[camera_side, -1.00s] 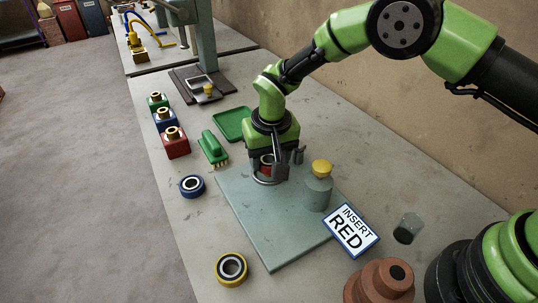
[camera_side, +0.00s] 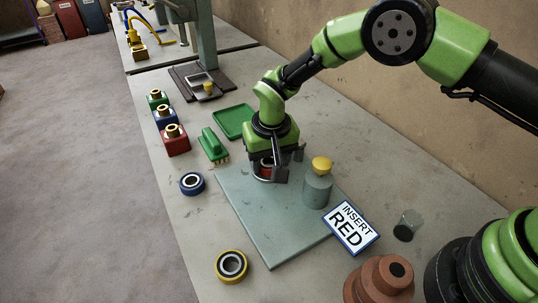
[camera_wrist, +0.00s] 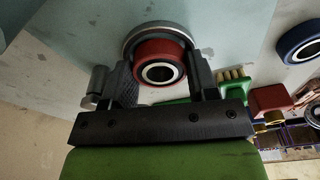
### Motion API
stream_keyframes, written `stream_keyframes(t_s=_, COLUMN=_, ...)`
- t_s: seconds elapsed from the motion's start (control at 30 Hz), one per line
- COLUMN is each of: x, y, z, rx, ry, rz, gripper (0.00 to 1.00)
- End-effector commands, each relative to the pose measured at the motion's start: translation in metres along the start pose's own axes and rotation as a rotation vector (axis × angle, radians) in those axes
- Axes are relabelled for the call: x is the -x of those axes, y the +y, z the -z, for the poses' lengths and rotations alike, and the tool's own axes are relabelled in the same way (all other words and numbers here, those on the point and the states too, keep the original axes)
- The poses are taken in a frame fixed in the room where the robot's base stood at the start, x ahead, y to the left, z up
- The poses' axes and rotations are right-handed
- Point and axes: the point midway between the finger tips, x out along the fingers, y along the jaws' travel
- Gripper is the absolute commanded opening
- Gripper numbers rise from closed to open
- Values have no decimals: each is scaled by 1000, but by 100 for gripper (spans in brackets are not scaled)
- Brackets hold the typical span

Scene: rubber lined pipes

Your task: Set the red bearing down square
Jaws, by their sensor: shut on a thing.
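The red bearing (camera_wrist: 160,71) has a dark inside and a pale inner ring, and sits between the two fingers of my gripper (camera_wrist: 164,80) in the wrist view. A larger grey ring (camera_wrist: 143,31) shows right behind it; I cannot tell whether they touch. In the side view the bearing (camera_side: 266,172) is a small red patch, mostly hidden by my gripper (camera_side: 270,172), over the far end of the pale blue-green plate (camera_side: 275,228). Its tilt and any gap to the plate cannot be judged.
A grey cylinder with a yellow knob (camera_side: 318,187) stands close right of my gripper. A blue bearing (camera_side: 192,184), a yellow bearing (camera_side: 231,266) and a green brush (camera_side: 213,146) lie to the left. The plate's near part is clear.

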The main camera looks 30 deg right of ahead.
Motion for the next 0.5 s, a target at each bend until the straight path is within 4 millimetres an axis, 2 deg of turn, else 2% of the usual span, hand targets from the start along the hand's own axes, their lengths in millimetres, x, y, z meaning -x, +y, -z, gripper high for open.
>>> stream_keyframes(t_s=0.03, x=-2, y=0, z=0, rx=0, ry=0, rz=0, gripper=26)
stream_keyframes(t_s=0.07, x=-1, y=0, z=0, rx=0, ry=0, rz=0, gripper=61)
stream_keyframes(t_s=0.17, x=-1, y=0, z=0, rx=0, ry=0, rz=0, gripper=83)
stream_keyframes(t_s=0.5, x=4, y=0, z=0, rx=0, ry=1, rz=1, gripper=83)
